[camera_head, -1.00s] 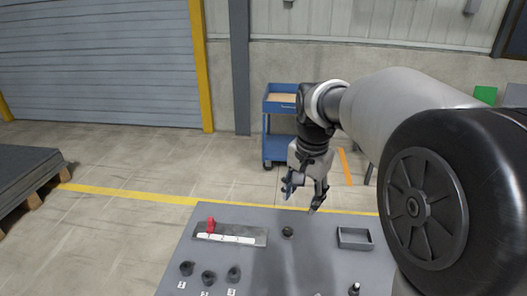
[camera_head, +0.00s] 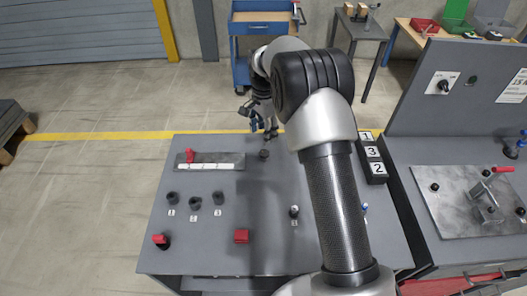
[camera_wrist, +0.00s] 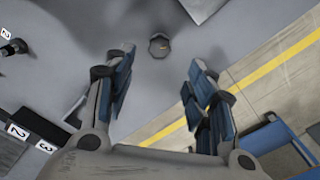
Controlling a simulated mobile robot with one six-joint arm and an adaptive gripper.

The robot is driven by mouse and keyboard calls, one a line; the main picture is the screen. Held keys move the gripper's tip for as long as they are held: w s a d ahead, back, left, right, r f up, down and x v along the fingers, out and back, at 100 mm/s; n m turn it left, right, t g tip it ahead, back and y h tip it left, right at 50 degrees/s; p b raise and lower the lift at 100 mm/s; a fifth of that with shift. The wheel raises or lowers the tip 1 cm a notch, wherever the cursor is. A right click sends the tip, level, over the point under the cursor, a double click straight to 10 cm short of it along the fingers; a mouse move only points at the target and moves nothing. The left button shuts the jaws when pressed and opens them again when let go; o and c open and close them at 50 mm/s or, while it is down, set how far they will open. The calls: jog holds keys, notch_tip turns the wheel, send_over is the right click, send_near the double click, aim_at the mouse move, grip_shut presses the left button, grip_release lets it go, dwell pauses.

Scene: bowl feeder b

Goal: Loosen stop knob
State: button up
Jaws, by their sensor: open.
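A small dark round knob (camera_head: 264,154) stands on the grey bench top, just right of a metal plate with a white scale and a red slider. Which part is the stop knob cannot be told for certain. My gripper (camera_head: 264,130) hangs above and just behind this dark knob, fingers pointing down, not touching it. In the wrist view a dark many-sided knob (camera_wrist: 159,46) shows beyond and between the two spread fingers (camera_wrist: 160,65). The gripper is open with nothing between its fingers.
The scale plate (camera_head: 222,161) carries the red slider (camera_head: 189,155). Several black knobs (camera_head: 195,202) stand near it. A red block (camera_head: 241,236) and a red-topped knob (camera_head: 162,241) lie nearer. Number blocks (camera_head: 371,153) stand right. A blue cart (camera_head: 239,60) is behind.

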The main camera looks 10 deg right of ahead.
aim_at(263, 153)
notch_tip(263, 153, down, 10)
jog(key=shift+f+b, duration=0.1)
jog(key=shift+b, duration=0.75)
jog(key=c, duration=1.1)
